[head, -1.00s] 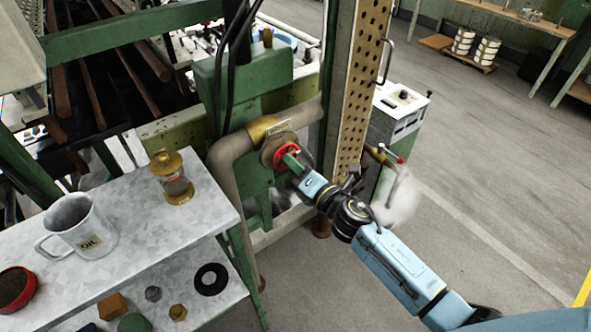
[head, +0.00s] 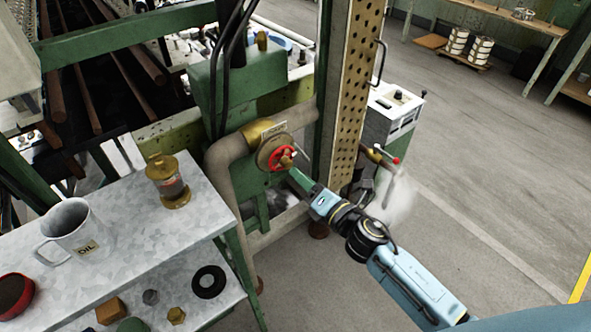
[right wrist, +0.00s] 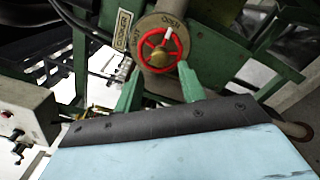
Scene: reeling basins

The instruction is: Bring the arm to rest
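My right arm reaches in from the lower right of the head view. Its gripper (head: 297,177) has green fingers and sits just below and right of a red valve wheel (head: 281,158). In the right wrist view the two fingers of the gripper (right wrist: 160,78) stand apart with nothing between them. The red wheel (right wrist: 158,49) is beyond the fingertips there, with a brass hub and a round plate behind it. The gripper looks clear of the wheel. My left gripper is not in view.
A grey two-tier shelf (head: 140,215) stands at left with an oil mug (head: 75,232) and a brass oiler (head: 167,181). A perforated post (head: 349,110) rises behind my arm. A white and green cabinet (head: 391,118) is beside it, with steam nearby. Floor at right is open.

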